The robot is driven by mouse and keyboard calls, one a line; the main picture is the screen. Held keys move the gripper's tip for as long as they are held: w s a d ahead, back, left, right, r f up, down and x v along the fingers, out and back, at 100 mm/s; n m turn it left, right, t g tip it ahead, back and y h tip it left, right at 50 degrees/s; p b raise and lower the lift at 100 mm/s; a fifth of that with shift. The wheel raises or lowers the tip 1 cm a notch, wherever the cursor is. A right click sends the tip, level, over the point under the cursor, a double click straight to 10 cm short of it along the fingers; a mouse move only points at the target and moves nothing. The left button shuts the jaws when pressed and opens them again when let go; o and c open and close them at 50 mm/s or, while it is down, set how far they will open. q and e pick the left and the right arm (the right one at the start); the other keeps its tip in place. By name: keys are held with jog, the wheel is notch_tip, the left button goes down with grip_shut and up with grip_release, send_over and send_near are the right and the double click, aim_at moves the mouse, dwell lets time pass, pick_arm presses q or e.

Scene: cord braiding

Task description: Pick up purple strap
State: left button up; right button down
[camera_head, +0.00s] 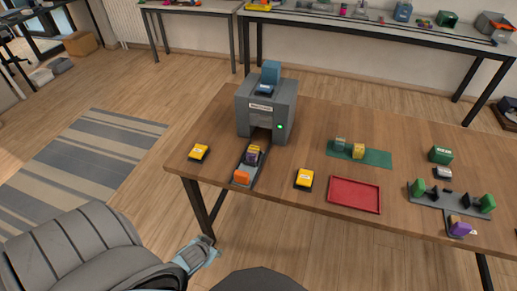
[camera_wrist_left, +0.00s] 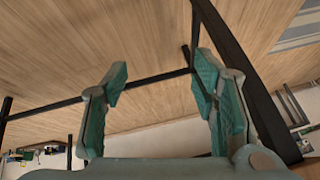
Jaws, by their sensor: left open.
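A purple piece (camera_head: 461,228) with a yellowish part sits at the table's front right edge, beside a grey holder (camera_head: 450,198) with green blocks. Another small purple and yellow piece (camera_head: 253,154) lies on the grey track in front of the grey machine (camera_head: 267,106). I cannot tell which of these is the strap. My left gripper (camera_head: 207,253) is low in front of the table, well left of the right-hand purple piece. In the left wrist view its teal fingers (camera_wrist_left: 160,88) are spread with nothing between them. My right gripper is not in view.
The wooden table (camera_head: 310,112) also holds yellow blocks (camera_head: 304,179), an orange block (camera_head: 242,177), a red tray (camera_head: 354,195) and a green mat (camera_head: 375,157). A dark table leg (camera_head: 198,213) stands near my left gripper. Side tables line the wall.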

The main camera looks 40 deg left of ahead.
pick_arm(q)
jog(key=w+r+t+b, duration=0.1)
jog(key=w+r, duration=0.3)
jog(key=r, duration=0.1)
jog(key=w+a+r+n+t+b, duration=0.1)
jog(key=w+r+t, duration=0.1)
jog(key=w+r, duration=0.2)
jog(key=w+a+r+t+y+b, duration=0.1)
jog(key=w+r+t, duration=0.1)
jog(key=w+r, duration=0.3)
jog(key=shift+a+r+b, duration=0.2)
jog(key=shift+r+b, duration=0.1)
jog(key=shift+r, duration=0.3)
jog(key=n+t+b, duration=0.1)
jog(key=t+b, duration=0.1)
send_near(252, 153)
jog(key=b+x, duration=0.3)
jog(key=x, duration=0.6)
jog(key=shift+a, duration=0.1)
jog(key=shift+r, duration=0.15)
grip_shut()
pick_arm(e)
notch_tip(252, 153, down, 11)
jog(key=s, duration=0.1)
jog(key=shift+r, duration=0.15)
